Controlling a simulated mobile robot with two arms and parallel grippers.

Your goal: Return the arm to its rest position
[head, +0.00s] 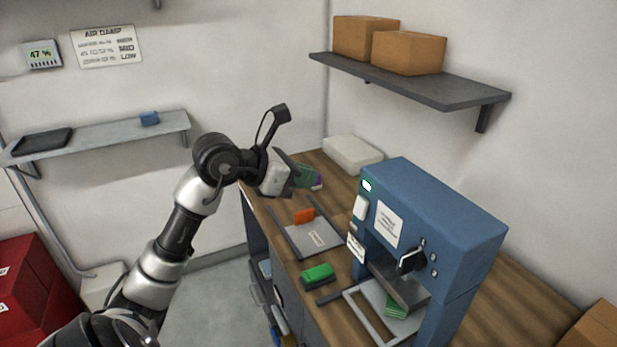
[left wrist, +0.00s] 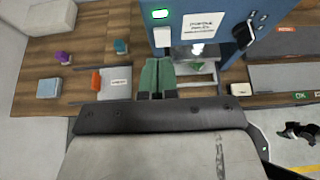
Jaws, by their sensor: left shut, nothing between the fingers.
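My left gripper (head: 296,178) is at the end of my raised left arm, above the far left part of the wooden workbench. In the left wrist view its two green fingers (left wrist: 157,78) are together, with nothing held between them. They point toward the bench and the blue press (head: 430,215), and stay clear of both as far as I can see. The press also shows in the left wrist view (left wrist: 222,20). My right gripper is in neither view.
A grey plate (head: 312,240) with an orange block (head: 305,215) lies on the bench. A green block (head: 317,273) is nearer the press. A white box (head: 352,154) stands behind. A dark wall shelf (head: 440,93) carries two cardboard boxes. Floor (head: 225,285) is open left of the bench.

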